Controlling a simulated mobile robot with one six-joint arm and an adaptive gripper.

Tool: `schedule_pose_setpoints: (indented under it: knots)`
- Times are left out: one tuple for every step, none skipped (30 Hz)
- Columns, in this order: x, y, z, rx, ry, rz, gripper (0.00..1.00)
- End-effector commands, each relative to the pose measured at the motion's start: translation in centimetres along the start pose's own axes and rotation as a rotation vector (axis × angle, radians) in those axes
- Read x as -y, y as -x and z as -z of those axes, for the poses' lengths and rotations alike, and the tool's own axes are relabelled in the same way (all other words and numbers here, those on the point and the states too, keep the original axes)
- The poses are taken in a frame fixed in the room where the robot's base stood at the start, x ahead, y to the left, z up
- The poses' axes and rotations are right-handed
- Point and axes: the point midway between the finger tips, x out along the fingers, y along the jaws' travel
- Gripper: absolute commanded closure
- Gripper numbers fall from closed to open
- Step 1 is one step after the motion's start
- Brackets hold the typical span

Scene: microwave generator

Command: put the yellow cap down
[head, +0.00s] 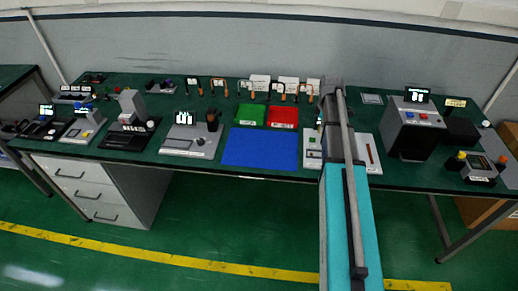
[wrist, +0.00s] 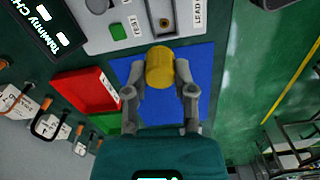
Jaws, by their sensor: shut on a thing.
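The yellow cap (wrist: 160,66) is a short yellow cylinder between the two fingers of my gripper (wrist: 161,74) in the wrist view. My gripper is shut on it. The cap appears over or near the blue mat (wrist: 204,72), and its height above the surface cannot be told. In the head view my arm runs up the right of centre, and the gripper and held cap cannot be made out there. The blue mat (head: 260,148) lies flat and bare near the table's front edge.
A red tray (head: 283,117) and a green tray (head: 250,115) sit behind the mat. A grey test panel (wrist: 110,22) is close to the cap in the wrist view. A grey device with a display (head: 189,140) stands left of the mat, and a dark box device (head: 412,125) stands right of my arm.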

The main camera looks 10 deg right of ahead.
Motion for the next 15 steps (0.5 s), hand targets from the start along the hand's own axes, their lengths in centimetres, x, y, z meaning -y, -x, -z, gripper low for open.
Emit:
schedule_pose_setpoints:
  knots:
    - [0.9,-0.3,1.5,0.000,0.019,0.000,1.00]
    - [1.3,-0.4,2.3,0.000,0.029,0.000,1.00]
    - [1.8,-0.5,3.4,0.000,0.043,0.000,1.00]
    - [2.2,-0.6,4.2,0.000,0.053,0.000,1.00]
    - [2.6,-0.7,5.0,0.000,0.063,0.000,1.00]
    - [3.2,-0.8,6.0,0.000,0.076,0.000,1.00]
    - [3.6,-0.8,6.7,0.000,0.086,0.000,1.00]
    - [4.0,-0.9,7.4,0.000,0.094,0.000,1.00]
    - [4.5,-1.0,8.2,0.000,0.105,0.000,1.00]
    - [4.9,-1.0,8.8,0.000,0.113,0.000,1.00]
    - [5.2,-1.1,9.3,0.000,0.120,0.000,1.00]
    - [5.6,-1.1,9.9,0.000,0.128,0.000,1.00]
    - [5.8,-1.2,10.4,0.000,0.133,0.000,1.00]
    - [6.0,-1.2,10.7,0.000,0.138,0.000,1.00]
    - [6.3,-1.2,11.1,0.000,0.143,0.000,1.00]
